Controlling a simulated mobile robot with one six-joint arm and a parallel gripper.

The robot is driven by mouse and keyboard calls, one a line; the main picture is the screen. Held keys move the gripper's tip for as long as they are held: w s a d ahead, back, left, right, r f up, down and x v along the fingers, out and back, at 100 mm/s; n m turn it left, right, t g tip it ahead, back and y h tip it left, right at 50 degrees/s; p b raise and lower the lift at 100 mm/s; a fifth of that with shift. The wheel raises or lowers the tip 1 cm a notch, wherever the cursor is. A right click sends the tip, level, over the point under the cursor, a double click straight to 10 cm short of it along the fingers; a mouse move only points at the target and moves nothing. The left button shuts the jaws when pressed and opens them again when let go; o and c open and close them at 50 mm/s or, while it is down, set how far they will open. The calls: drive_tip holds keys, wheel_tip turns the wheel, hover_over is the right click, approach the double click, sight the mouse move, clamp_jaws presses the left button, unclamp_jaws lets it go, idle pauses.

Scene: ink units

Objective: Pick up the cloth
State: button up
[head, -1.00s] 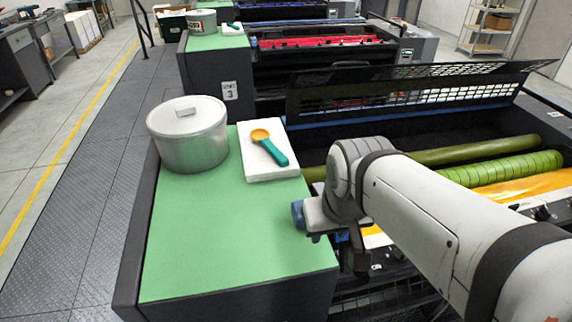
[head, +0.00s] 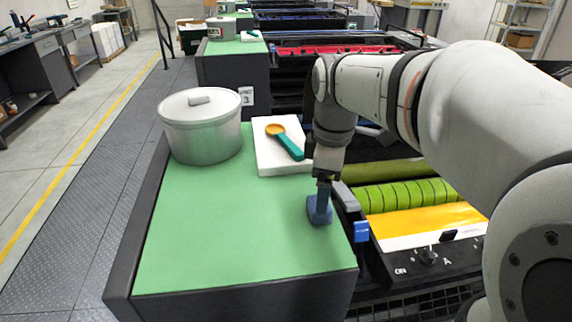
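A flat white stack, which looks like the folded cloth (head: 264,157), lies on the green top behind and left of my gripper. A teal scoop with an orange bowl (head: 288,145) lies across it and covers part of it. My gripper (head: 341,220) points down over the right edge of the green top, its two blue-tipped fingers spread apart. Nothing shows between them. The left fingertip is over the green surface and the right one is just past its edge. My arm hides a little of the area just right of the white stack.
A grey lidded pot (head: 201,135) stands left of the white stack, close to it. The green top (head: 230,230) is clear in front of both. To the right is the open ink unit with a green roller (head: 405,196) and a yellow ink surface (head: 425,222).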

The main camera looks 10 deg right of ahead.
sight(316, 219)
drive_tip(key=w+n, duration=0.1)
drive_tip(key=w+f+n+b, duration=0.1)
drive_tip(key=w+n, duration=0.1)
drive_tip(key=n, duration=0.1)
drive_tip(key=shift+w+a+f+g+b, duration=0.2)
drive_tip(key=shift+f+g+b, duration=0.1)
drive_tip(key=shift+f+g, duration=0.1)
drive_tip(key=shift+f, duration=0.1)
drive_tip(key=f, duration=0.7)
drive_tip(key=shift+d+f, duration=0.1)
drive_tip(key=shift+d, duration=0.2)
drive_tip(key=shift+c, duration=0.6)
drive_tip(key=c, duration=0.9)
